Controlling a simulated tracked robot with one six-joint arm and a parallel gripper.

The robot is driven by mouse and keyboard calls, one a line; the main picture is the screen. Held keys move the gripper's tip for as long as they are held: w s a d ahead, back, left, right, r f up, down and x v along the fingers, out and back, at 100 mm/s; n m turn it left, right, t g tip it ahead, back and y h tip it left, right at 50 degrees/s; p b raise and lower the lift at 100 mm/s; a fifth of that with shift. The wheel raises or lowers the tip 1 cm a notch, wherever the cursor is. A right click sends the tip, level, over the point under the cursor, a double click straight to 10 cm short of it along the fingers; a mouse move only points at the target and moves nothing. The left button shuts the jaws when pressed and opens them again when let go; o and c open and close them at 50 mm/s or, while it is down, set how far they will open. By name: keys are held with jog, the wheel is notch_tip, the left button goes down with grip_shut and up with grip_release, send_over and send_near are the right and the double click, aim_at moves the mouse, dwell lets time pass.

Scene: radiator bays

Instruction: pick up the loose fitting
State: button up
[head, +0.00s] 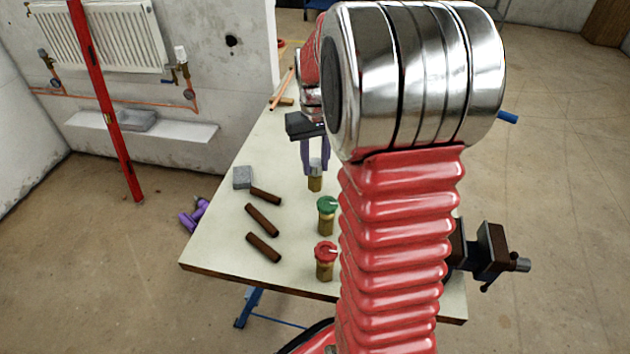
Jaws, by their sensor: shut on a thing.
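My gripper (314,160) points down over the workbench (225,235), with its two purple fingers closed around the upper part of a small fitting (315,184). The fitting has a brass lower body and a grey top between the fingertips. It is upright; I cannot tell whether its base touches the bench. A fitting with a green cap (326,215) and one with a red cap (325,260) stand on the bench nearer to me. My red arm hides the right part of the bench.
A vice (487,250) is at the bench's right edge. Copper pipes (282,90) lie at the far end. A radiator (100,38) hangs on the left wall behind a red upright (105,110).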

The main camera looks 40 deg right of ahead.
jog(key=shift+r, duration=2.25)
jog(key=shift+r, duration=0.1)
